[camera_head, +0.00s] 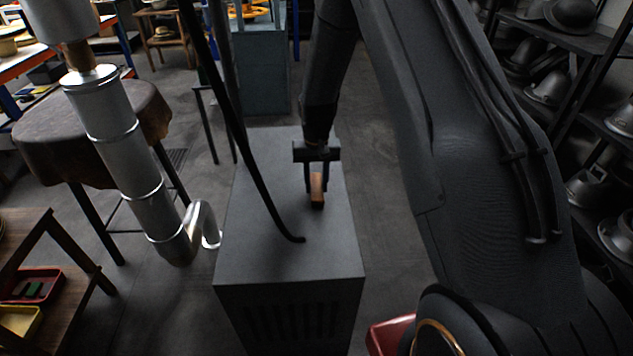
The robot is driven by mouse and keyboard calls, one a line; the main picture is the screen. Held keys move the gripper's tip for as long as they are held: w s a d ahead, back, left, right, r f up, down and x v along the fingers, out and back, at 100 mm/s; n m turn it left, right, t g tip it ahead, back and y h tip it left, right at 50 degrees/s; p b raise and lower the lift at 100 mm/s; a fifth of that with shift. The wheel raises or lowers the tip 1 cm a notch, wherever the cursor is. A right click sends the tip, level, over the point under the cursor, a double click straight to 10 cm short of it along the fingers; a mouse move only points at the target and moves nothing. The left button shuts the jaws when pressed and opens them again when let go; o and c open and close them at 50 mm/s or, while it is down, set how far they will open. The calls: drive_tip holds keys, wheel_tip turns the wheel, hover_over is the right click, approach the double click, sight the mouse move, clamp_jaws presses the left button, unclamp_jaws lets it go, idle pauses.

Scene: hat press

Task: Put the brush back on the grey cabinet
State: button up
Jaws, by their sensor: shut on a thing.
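The grey cabinet (260,240) stands in the middle of the view, with a flat top and a slotted front. My gripper (317,188) points down over the right part of the cabinet top. It is shut on the brush (317,192), a small brown wooden block between the two dark fingers. The brush is at or just above the top; I cannot tell whether it touches. Its bristles are not clearly visible.
A dark curved rod (270,200) reaches down over the cabinet top. A silver pipe (130,150) stands left of the cabinet, near a table with a brown cover (60,140). Shelves of dark hats (565,90) line the right. The cabinet's front top is bare.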

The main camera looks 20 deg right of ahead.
sight(316, 187)
drive_tip(key=shift+f, duration=0.1)
drive_tip(key=o, duration=1)
wheel_tip(316, 187, up, 12)
drive_tip(key=b, duration=0.4)
drive_tip(key=s+r+n+t, duration=0.1)
drive_tip(key=s+n, duration=0.1)
drive_tip(key=s, duration=2.2)
drive_tip(key=shift+s+r, duration=0.35)
drive_tip(key=shift+s, duration=0.05)
